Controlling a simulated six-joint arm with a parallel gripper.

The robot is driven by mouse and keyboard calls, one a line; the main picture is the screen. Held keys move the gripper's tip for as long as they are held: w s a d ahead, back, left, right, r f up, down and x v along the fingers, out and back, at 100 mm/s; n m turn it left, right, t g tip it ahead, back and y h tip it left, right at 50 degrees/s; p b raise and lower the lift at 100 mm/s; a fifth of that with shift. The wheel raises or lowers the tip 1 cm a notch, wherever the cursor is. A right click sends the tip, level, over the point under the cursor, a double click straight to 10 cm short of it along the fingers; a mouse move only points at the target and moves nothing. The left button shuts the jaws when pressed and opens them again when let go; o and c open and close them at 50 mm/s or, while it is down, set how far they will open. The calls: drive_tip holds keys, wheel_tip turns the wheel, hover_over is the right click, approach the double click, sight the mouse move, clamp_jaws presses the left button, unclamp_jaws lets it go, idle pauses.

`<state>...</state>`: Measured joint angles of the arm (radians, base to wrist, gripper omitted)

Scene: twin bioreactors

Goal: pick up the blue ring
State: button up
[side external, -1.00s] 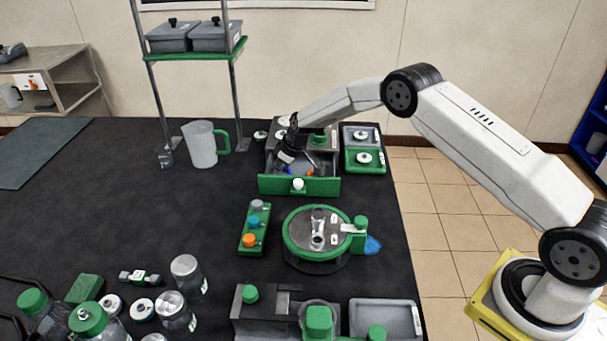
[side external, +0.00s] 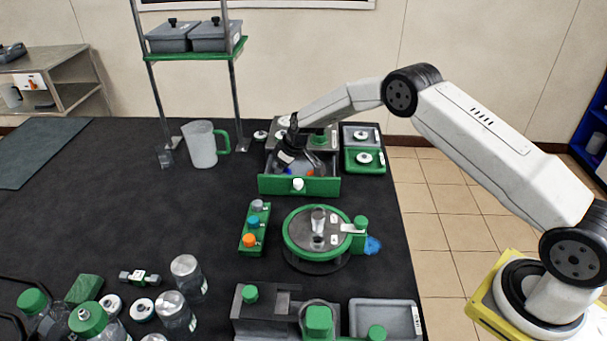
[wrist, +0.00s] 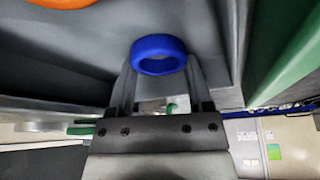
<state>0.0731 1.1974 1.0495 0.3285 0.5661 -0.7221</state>
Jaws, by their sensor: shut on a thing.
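The blue ring (wrist: 159,45) is between the two fingertips of my gripper (wrist: 161,65) in the wrist view. The gripper is shut on it, with one finger against each side. In the side view my gripper (side external: 288,158) reaches down into the open grey drawer with a green front (side external: 320,187). The ring is mostly hidden there by the gripper and the drawer front. I cannot tell whether the ring still touches the drawer floor.
An orange ring (wrist: 62,3) lies in the drawer near the blue one. Drawer walls stand close around the gripper. A jug (side external: 201,147) stands left. The table's middle left is clear.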

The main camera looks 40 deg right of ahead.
drive_tip(key=shift+r, duration=0.1)
drive_tip(key=shift+r, duration=0.9)
drive_tip(key=s+r, duration=1.1)
drive_tip(key=s, duration=0.3)
drive_tip(key=shift+a, duration=0.15)
